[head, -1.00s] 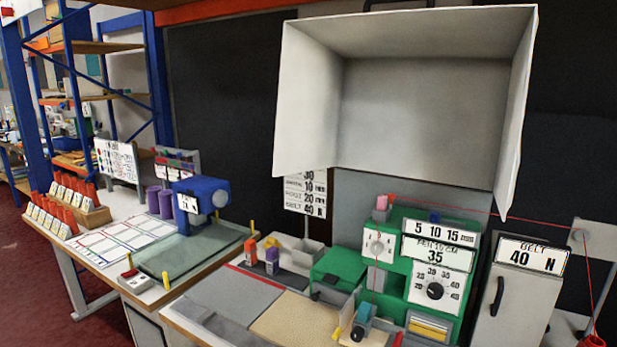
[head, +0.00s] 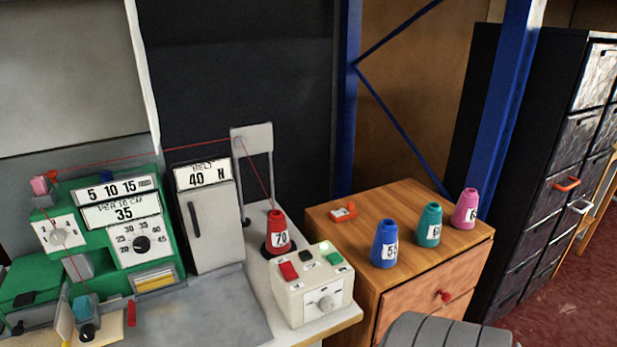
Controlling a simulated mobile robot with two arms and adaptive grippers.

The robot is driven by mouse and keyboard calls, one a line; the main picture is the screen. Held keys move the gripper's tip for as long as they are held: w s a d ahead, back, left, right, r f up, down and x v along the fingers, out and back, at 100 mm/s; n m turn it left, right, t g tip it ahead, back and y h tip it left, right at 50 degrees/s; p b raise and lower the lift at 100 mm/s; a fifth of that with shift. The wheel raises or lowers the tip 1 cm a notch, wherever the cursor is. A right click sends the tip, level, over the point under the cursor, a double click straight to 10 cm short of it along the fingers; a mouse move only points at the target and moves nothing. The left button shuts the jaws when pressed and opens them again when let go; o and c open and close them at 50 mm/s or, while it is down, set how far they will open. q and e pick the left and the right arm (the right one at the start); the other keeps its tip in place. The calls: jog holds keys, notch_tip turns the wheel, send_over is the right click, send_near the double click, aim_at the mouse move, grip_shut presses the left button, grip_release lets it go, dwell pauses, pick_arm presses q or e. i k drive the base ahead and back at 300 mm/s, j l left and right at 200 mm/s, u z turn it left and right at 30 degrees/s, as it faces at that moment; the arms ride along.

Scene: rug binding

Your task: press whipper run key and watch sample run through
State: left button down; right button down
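The green whipper machine (head: 125,215) stands at the left, with a dial and a panel reading 35. A cream control box (head: 312,290) at the bench's right end carries a red key (head: 289,270), a black key, a green key (head: 333,258), a glowing green spot and a front knob (head: 325,303). Which key is the run key is not readable. Red yarn (head: 190,145) rises from the red cone (head: 277,235) marked 70 to a grey guide plate (head: 252,140), then crosses to the green machine and down its front. Neither gripper shows.
A grey unit (head: 208,230) reading 40 N stands between machine and red cone. A wooden cabinet (head: 400,200) at the right holds blue (head: 384,245), teal (head: 429,225) and pink (head: 466,209) cones. A grey ribbed shape (head: 445,332) at the bottom edge is unclear.

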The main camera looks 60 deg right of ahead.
aim_at(334, 258)
jog(key=i+j, duration=0.1)
jog(key=i, duration=0.85)
jog(key=z, duration=1.75)
